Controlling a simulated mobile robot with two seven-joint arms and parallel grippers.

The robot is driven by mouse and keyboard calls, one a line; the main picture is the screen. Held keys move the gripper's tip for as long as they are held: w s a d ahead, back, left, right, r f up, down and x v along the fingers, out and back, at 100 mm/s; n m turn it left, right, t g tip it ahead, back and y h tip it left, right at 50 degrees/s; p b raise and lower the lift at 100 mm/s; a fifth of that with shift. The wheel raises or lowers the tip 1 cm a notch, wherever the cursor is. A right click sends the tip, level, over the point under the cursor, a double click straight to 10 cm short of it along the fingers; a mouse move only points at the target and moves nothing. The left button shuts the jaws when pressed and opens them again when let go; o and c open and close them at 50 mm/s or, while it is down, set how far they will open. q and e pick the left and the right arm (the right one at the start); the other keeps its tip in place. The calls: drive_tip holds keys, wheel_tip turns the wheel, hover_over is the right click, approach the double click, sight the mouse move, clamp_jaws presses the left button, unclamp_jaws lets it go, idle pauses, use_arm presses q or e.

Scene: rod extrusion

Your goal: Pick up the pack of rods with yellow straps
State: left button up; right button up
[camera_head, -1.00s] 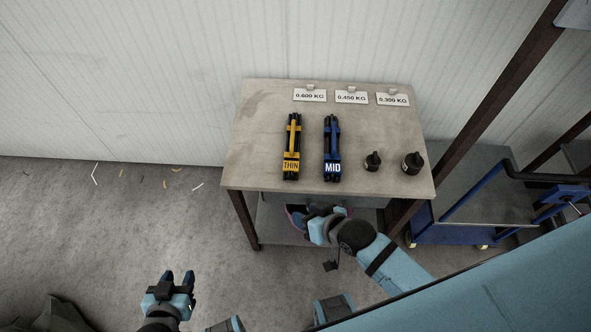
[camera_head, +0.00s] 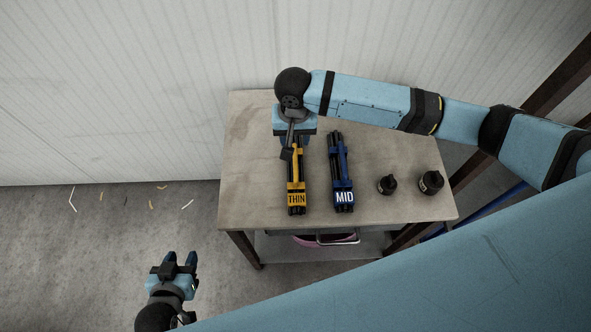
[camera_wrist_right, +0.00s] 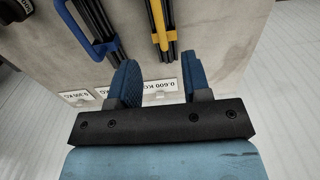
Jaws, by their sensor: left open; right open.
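The pack of rods with yellow straps (camera_head: 296,182), labelled THIN, lies on the table (camera_head: 400,205) with dark rods and a yellow handle. My right gripper (camera_head: 291,140) is over the pack's far end, and the wrist hides that end in the head view. In the right wrist view the gripper (camera_wrist_right: 160,80) is open and empty, and the yellow-strapped pack (camera_wrist_right: 162,25) shows beyond the gap between the blue fingers. I cannot tell the height above the table. My left gripper (camera_head: 180,262) is open and empty, low over the floor at left, away from the table.
A blue-strapped pack (camera_head: 341,172) labelled MID lies close to the right. Two black weights (camera_head: 431,181) stand at the table's right. Weight cards, such as the 0.600 KG card (camera_wrist_right: 183,87), stand at the far edge. The table's left strip is clear. A wall (camera_head: 140,90) is behind.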

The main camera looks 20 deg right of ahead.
sight(295, 160)
wheel_tip(295, 160, down, 8)
drive_tip(key=shift+w+r, duration=0.1)
drive_tip(key=shift+s+f+p, duration=0.2)
drive_tip(key=shift+f+p, duration=0.1)
drive_tip(key=shift+f, duration=2.45)
clamp_jaws()
